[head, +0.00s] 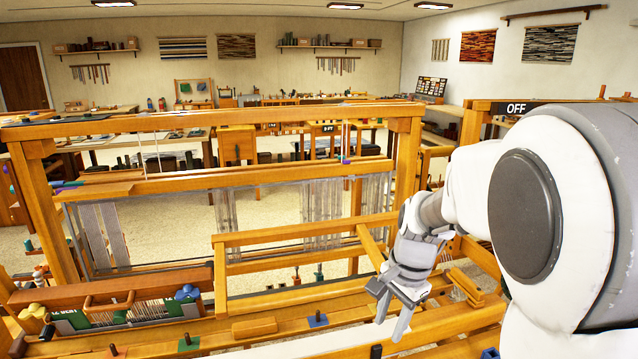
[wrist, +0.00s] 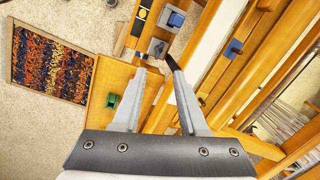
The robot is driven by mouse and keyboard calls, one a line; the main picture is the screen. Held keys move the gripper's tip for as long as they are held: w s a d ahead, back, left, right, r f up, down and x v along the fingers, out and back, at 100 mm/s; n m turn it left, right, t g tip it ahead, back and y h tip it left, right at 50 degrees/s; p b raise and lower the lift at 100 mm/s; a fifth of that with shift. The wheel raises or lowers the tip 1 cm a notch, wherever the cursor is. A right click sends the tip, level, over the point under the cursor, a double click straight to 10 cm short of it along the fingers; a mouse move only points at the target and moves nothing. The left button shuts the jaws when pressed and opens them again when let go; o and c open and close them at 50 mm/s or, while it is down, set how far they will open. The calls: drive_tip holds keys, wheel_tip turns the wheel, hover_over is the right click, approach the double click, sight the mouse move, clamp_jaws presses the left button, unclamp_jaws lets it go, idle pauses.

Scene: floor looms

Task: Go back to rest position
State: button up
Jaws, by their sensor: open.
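My gripper (head: 393,298) hangs at the end of my white arm, at the right of the head view, over the front beams of a wooden floor loom (head: 260,181). In the wrist view my gripper's two fingers (wrist: 160,72) are spread apart with nothing between them. Below them are the loom's orange wooden beams (wrist: 222,85). The fingers look apart from the wood, though the exact gap is hard to judge.
A wooden board with a green knob (wrist: 111,100) and a blue knob (wrist: 234,48) lie near the fingers. A patterned woven mat (wrist: 50,62) is on the floor. In the head view, a reed frame with a wooden handle (head: 109,303) stands front left. Open floor shows behind the loom.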

drive_tip(key=s+r+n+t, duration=0.1)
drive_tip(key=s+r+n, duration=0.2)
drive_tip(key=s, duration=0.3)
drive_tip(key=s+r+n+t, duration=0.1)
drive_tip(key=s+r+n, duration=0.3)
drive_tip(key=s, duration=0.3)
drive_tip(key=s+r+n+t+h, duration=0.1)
drive_tip(key=s+r+n+t, duration=0.1)
drive_tip(key=s, duration=0.4)
drive_tip(key=shift+s+d+r+n+p, duration=0.35)
drive_tip(key=shift+r+n, duration=0.35)
drive_tip(key=shift+n, duration=0.4)
drive_tip(key=shift+a, duration=0.15)
drive_tip(key=shift+s, duration=0.15)
